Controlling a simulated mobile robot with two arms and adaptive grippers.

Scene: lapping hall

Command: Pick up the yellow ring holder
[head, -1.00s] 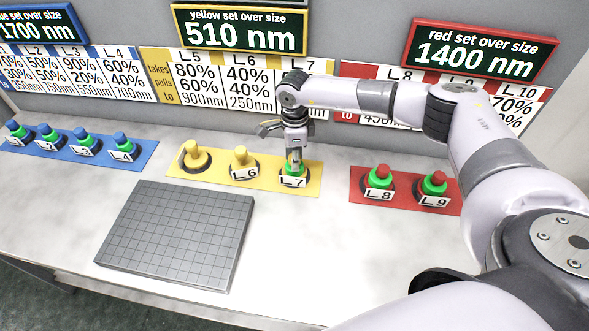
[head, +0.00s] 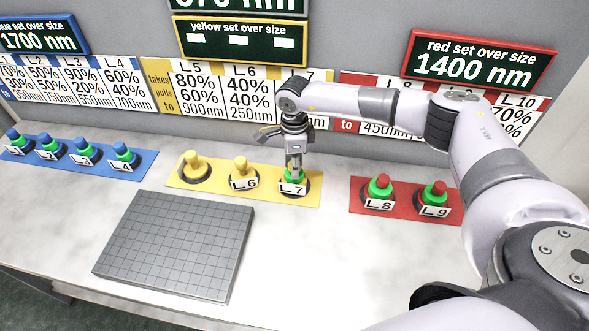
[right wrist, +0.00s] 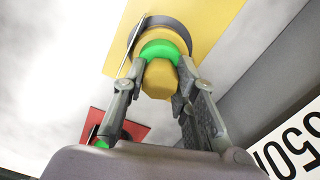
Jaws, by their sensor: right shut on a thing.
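The yellow ring holder labelled L7 (head: 291,188) is at the right end of the yellow mat, with a green ring around it. My right gripper (head: 293,172) comes down on it from above. In the right wrist view, its two fingers (right wrist: 158,82) are shut on the yellow knob (right wrist: 160,80), with the green ring (right wrist: 165,47) just beyond the fingertips. The holder looks upright, at or barely above its dark round seat; the exact gap is hard to tell. My left gripper is not in view.
The yellow mat (head: 218,190) also bears two yellow holders (head: 240,168) to the left. Blue-topped holders (head: 84,152) stand at the left, red-topped ones (head: 381,187) at the right. A grey grid plate (head: 175,245) lies in front. The wall boards (head: 236,40) are behind.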

